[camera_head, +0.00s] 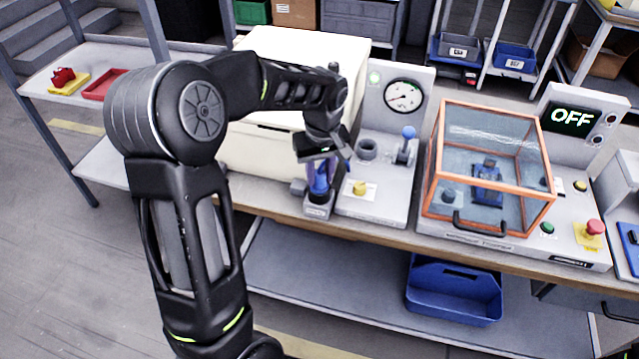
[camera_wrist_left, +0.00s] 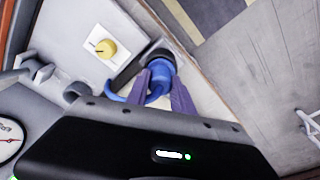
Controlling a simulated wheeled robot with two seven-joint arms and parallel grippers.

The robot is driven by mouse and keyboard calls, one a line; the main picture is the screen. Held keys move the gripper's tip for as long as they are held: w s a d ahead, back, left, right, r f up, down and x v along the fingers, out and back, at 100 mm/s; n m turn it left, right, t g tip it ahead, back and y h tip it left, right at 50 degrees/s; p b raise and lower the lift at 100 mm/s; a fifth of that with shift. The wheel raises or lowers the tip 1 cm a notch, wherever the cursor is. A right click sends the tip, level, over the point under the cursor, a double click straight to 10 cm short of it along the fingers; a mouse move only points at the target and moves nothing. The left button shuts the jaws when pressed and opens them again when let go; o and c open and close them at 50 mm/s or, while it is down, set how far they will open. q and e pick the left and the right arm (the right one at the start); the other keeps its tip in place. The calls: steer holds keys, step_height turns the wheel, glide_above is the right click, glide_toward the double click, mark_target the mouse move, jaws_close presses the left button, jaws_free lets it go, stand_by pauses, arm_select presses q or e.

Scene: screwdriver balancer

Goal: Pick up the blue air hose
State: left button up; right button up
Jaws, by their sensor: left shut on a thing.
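The blue air hose (camera_head: 320,180) stands upright in a grey holder (camera_head: 318,207) at the bench's front edge. My left gripper (camera_head: 322,172) comes down over it from above. In the left wrist view the blue hose end (camera_wrist_left: 161,68) sits between the two purple-grey fingers of my left gripper (camera_wrist_left: 160,82), which are shut on it. A curved blue part of the hose shows beside the left finger. The hose's lower end is hidden in the holder. My right gripper is not in view.
An orange-framed clear box (camera_head: 437,165) stands further right. A cream cabinet (camera_head: 262,160) is behind my left arm.

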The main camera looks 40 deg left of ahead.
mark_target(319, 173)
arm_select(q)
jaws_close()
step_height(319, 173, up, 10)
steer(key=shift+b, duration=0.5)
stand_by(0.6)
